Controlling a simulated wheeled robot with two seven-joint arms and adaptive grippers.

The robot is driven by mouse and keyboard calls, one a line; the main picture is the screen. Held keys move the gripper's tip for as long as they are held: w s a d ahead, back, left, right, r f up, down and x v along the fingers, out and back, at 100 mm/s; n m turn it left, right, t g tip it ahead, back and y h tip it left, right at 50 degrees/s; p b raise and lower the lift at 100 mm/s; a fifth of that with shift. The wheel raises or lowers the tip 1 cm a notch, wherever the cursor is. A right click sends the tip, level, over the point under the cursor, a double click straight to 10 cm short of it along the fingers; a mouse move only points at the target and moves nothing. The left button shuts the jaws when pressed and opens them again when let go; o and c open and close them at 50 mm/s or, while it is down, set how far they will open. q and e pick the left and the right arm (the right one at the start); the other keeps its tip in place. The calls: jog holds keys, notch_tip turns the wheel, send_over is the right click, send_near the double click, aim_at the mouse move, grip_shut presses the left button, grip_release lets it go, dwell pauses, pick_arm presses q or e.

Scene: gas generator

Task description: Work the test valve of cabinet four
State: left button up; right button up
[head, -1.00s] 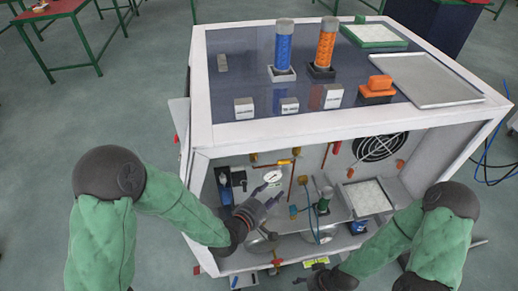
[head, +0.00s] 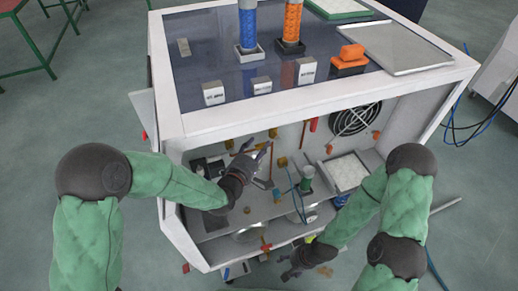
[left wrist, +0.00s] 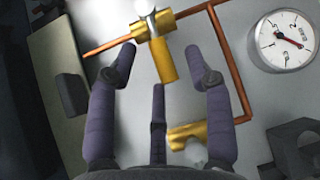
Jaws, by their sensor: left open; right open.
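In the left wrist view a brass valve (left wrist: 160,48) with a pale round top sits on a copper pipe (left wrist: 214,60) inside the cabinet. A second brass fitting (left wrist: 205,132) lies lower, partly behind a finger. A round gauge (left wrist: 284,41) with a red needle is at the upper right. My left gripper (head: 266,163) is open inside the cabinet (head: 320,92); its fingers (left wrist: 165,75) spread around the upper brass valve in the picture, with no clear contact. My right gripper (head: 300,262) is open and empty, low at the cabinet's front edge. I cannot read a cabinet number.
A blue cylinder (head: 247,28) and an orange cylinder (head: 292,20) stand on the cabinet top, with a metal tray (head: 408,47). Cables (head: 468,128) lie on the floor at right.

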pick_arm(q)
jog(key=shift+w+d, duration=0.2)
jog(key=shift+w, duration=0.25)
grip_shut()
